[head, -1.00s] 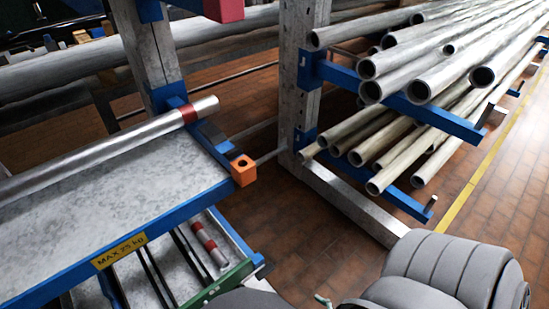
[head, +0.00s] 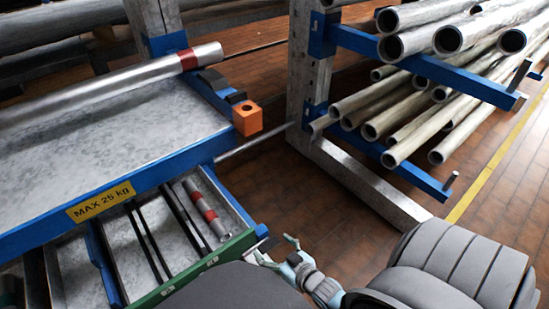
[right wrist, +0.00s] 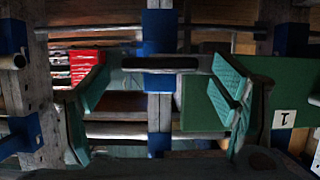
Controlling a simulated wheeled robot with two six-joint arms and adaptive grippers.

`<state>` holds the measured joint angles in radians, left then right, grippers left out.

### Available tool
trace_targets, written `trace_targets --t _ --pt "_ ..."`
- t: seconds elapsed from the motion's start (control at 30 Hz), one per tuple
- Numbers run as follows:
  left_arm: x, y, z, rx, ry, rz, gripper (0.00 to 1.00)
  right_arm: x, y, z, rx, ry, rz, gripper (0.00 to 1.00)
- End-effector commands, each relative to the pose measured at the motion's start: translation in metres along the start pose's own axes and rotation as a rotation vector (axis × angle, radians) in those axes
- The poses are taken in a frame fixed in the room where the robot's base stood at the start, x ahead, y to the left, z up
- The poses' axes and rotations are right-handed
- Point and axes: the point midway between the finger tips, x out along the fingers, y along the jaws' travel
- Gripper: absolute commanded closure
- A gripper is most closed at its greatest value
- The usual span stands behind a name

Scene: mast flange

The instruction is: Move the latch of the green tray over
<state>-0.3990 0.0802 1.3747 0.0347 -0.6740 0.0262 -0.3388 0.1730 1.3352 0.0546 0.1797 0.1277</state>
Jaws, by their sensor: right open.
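The green tray shows its green front edge (head: 190,272) at lower left in the head view, pulled out below the blue shelf. Two dark rods and a metal tube with red bands (head: 206,210) lie in it. In the right wrist view a green panel (right wrist: 205,108) with a label marked 1 stands behind the right finger. I cannot make out the latch for sure. My right gripper (head: 277,250) is open and empty just right of the tray's front corner, apart from it. Its two teal fingers (right wrist: 162,85) are spread in the wrist view. My left gripper is out of view.
A blue-edged shelf (head: 150,178) marked MAX 25 kg overhangs the tray, with a long pipe on it and an orange block (head: 247,118) at its corner. A rack of pipes (head: 410,120) stands at right. The brick floor (head: 300,190) between is clear.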

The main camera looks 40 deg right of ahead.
Motion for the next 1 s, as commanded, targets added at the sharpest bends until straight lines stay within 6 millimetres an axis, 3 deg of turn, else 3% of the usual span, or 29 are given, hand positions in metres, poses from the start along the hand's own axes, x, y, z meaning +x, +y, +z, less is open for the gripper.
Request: trace_targets --t 0.2,0.63,1.0 --pt "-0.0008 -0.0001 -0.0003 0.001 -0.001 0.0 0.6 -0.0002 -0.0001 -0.0003 0.0 -0.001 0.0 0.22" --pt "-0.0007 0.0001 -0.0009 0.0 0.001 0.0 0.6 -0.0005 -0.0002 -0.0001 0.0 -0.001 0.0 0.9" --pt "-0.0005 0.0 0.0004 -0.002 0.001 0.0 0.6 0.0003 -0.0003 -0.0004 0.046 -0.001 -0.024 0.9"
